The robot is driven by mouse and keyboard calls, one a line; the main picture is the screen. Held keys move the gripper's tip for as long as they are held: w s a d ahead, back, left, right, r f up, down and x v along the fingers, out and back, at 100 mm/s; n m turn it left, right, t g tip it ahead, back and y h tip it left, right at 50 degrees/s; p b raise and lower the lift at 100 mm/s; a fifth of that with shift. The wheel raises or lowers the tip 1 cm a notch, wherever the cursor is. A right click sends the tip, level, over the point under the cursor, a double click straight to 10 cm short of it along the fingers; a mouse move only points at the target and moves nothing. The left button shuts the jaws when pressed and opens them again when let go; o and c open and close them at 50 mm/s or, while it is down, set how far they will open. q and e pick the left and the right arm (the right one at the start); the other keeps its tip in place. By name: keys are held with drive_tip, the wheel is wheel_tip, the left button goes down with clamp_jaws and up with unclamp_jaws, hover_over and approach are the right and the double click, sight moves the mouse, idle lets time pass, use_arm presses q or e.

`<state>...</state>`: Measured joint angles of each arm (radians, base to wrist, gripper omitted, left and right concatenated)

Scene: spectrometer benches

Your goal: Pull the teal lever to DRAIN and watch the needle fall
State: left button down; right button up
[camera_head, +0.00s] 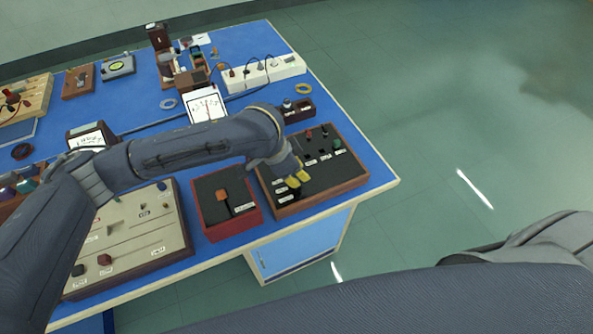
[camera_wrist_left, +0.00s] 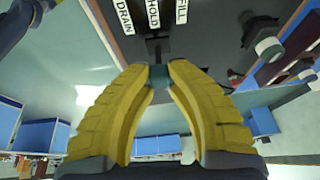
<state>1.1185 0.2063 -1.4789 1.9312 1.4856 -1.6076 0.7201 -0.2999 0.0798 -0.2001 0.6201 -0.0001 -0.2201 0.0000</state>
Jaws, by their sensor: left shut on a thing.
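My left gripper (camera_head: 297,181) is over the near left part of a black-topped panel with a wooden frame (camera_head: 345,184). In the head view the lever is mostly hidden by the fingers. A white dial meter (camera_head: 205,106) stands behind my forearm; its reading is too small to tell. My right gripper is not in view.
A red box with an orange-knobbed lever (camera_head: 222,197) sits just left of the panel. A beige control board (camera_head: 140,232) is further left. Another meter (camera_head: 92,138) and a white power strip (camera_head: 264,73) stand behind. The bench edge lies close to the panel's right.

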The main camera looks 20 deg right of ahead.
use_arm(q)
drive_tip(key=shift+s+d+f+m+t, duration=0.15)
drive_tip(key=shift+s+m+t, duration=0.15)
drive_tip(key=shift+s+t, duration=0.75)
drive_tip(key=shift+s+f+t+y, duration=0.15)
drive_tip(key=shift+s+t, duration=0.05)
drive_tip(key=shift+t, duration=0.45)
drive_tip(key=shift+s+f+t+y, duration=0.1)
drive_tip(key=shift+s+t+y, duration=0.05)
drive_tip(key=shift+t, duration=0.45)
drive_tip(key=shift+m, duration=0.3)
drive_tip(key=c, duration=1.3)
unclamp_jaws()
drive_tip(key=shift+d, duration=0.1)
drive_tip(key=shift+r, duration=0.1)
drive_tip(key=v, duration=1.1)
drive_tip(key=shift+s+r, duration=0.2)
drive_tip(key=shift+s, duration=0.2)
